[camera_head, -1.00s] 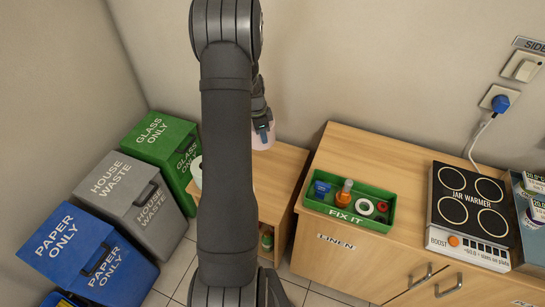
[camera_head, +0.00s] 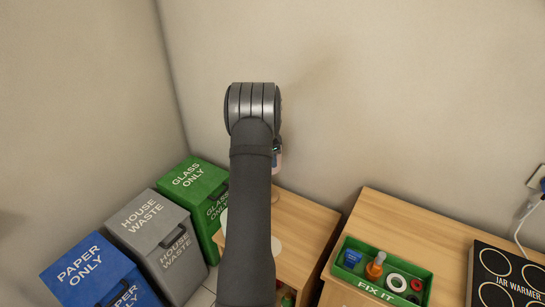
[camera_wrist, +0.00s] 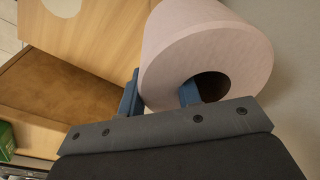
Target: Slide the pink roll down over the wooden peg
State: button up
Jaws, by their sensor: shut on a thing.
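The pink roll (camera_wrist: 212,42) fills the upper right of the wrist view, its open core facing my camera. My gripper (camera_wrist: 160,86) is shut on the roll's wall, with one blue finger outside it and the other inside the core. In the head view a small part of the roll (camera_head: 278,162) shows beside my arm, above the low wooden cabinet (camera_head: 308,222). My arm hides most of the roll and gripper there. I cannot make out the wooden peg in either view.
A pale round thing (camera_wrist: 62,5) lies on the wooden top in the wrist view. Green (camera_head: 195,185), grey (camera_head: 150,225) and blue (camera_head: 90,265) bins stand left. A counter at right bears a green FIX IT tray (camera_head: 428,292) and a jar warmer (camera_head: 500,275).

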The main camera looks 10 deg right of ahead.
jog(key=shift+f, duration=6.2)
jog(key=o, duration=1.1)
jog(key=shift+s, duration=0.1)
jog(key=shift+c, duration=0.4)
